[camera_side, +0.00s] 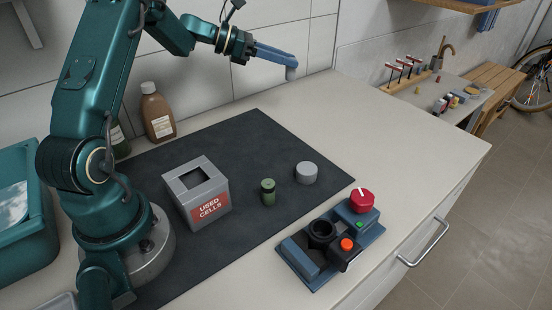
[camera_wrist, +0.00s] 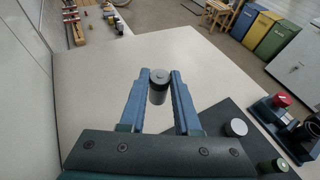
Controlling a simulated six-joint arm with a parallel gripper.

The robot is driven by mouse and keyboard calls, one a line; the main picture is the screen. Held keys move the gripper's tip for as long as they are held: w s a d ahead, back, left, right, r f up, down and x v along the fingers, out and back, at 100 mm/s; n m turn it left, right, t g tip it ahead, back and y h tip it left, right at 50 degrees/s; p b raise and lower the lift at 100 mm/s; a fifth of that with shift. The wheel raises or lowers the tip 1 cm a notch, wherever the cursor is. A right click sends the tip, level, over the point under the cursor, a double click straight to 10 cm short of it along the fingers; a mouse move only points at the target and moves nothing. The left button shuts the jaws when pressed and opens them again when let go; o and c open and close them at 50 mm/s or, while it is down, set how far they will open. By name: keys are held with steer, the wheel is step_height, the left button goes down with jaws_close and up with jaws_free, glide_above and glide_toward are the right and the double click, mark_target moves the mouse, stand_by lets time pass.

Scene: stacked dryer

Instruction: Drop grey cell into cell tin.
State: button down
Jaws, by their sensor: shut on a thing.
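My gripper (camera_side: 293,72) is raised above the back of the counter, far from the tin, at the upper middle of the side view. In the wrist view my gripper (camera_wrist: 159,82) is shut on a grey cell (camera_wrist: 158,91), a small cylinder with a pale top, held between the blue fingers. In the side view the cell is mostly hidden at the fingertips. The cell tin (camera_side: 215,220), a grey box with a square opening on top and a red "USED CELLS" label, stands on the dark mat beside my base.
On the dark mat (camera_side: 250,135) stand a green cylinder (camera_side: 268,192) and a grey round piece (camera_side: 306,173). A blue device (camera_side: 330,244) with a red knob sits at the front edge. A brown bottle (camera_side: 157,112) stands by the wall. The counter's right side is clear.

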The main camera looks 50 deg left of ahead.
steer(key=shift+w+d+f, duration=0.15)
steer(key=shift+f, duration=2)
steer(key=shift+w+d+f, duration=0.1)
steer(key=shift+w+f, duration=0.1)
steer(key=shift+f, duration=2)
steer(key=shift+w+d+f, duration=0.15)
steer(key=shift+f, duration=2)
steer(key=shift+f, duration=0.1)
steer(key=c, duration=0.6)
jaws_free()
